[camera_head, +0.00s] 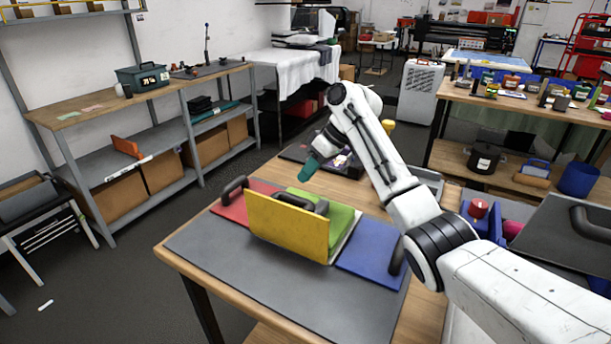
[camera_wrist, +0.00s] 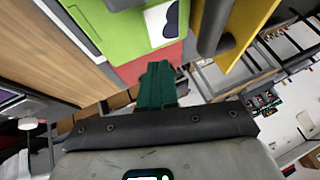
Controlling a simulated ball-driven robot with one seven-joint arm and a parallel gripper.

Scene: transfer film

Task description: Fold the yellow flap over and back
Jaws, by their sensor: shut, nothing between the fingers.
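The yellow flap (camera_head: 285,230) stands nearly upright, tilted a little, on the dark grey board. A dark handle (camera_head: 296,201) shows at its top edge. Behind it lies a green panel (camera_head: 343,219), with a red panel (camera_head: 232,210) on the left and a blue panel (camera_head: 368,246) on the right. My gripper (camera_head: 309,169), with teal fingers, is above and behind the flap, apart from it. In the wrist view my gripper (camera_wrist: 158,78) is shut and empty. There the yellow flap (camera_wrist: 250,30) and a dark handle (camera_wrist: 214,28) are at the upper right.
The board (camera_head: 270,286) lies on a wooden table (camera_head: 420,318). Black handles stand on the red and blue sides. A dark tray of items (camera_head: 342,163) sits behind the panels. Blue bins (camera_head: 480,221) are to the right. The board's front is clear.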

